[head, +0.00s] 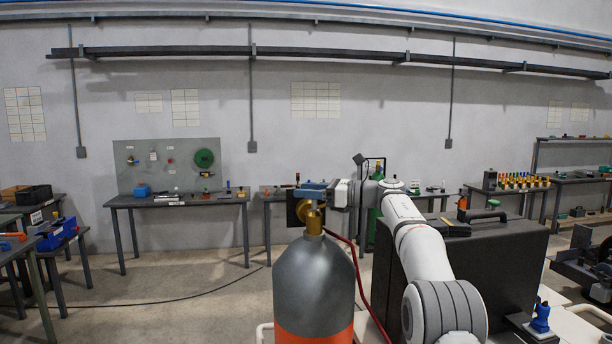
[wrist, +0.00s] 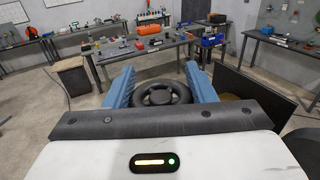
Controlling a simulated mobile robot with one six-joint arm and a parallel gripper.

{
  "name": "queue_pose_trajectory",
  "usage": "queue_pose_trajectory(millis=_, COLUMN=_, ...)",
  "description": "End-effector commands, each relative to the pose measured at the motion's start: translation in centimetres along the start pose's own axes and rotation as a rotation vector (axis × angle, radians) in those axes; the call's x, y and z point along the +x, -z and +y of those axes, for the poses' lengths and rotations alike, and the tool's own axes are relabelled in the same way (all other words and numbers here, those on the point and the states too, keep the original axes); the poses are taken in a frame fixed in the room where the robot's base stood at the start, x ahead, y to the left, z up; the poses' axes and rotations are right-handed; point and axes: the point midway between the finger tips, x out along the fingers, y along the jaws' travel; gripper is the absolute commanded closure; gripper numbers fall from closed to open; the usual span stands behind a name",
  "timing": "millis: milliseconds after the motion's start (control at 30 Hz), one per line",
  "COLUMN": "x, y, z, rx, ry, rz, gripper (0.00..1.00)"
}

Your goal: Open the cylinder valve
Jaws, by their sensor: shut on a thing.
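A grey gas cylinder (head: 314,285) with an orange lower band stands upright in the front middle of the head view. A brass valve (head: 314,220) sits on its top. My gripper (head: 303,192) reaches in from the right at the height of the valve. In the wrist view a black round handwheel (wrist: 160,93) lies between the two blue fingers of my gripper (wrist: 159,78). The fingers are shut on the handwheel, one on each side. In the head view the fingers hide most of the handwheel.
A large black case (head: 490,270) stands right of the cylinder, behind my arm. A red hose (head: 354,262) runs down beside the cylinder. A green cylinder (head: 375,215) stands farther back. Workbenches (head: 180,200) line the wall. The floor left of the cylinder is mostly clear, with a thin cable.

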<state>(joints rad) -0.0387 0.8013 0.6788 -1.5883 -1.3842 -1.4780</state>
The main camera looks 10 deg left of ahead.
Motion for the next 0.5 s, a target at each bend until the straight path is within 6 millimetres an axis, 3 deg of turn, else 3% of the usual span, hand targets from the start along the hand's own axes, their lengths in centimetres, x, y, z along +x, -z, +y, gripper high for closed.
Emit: queue_pose_trajectory(millis=500, x=0.18, y=0.01, z=0.43, rx=0.0, ry=-0.133, rz=0.0, gripper=0.73)
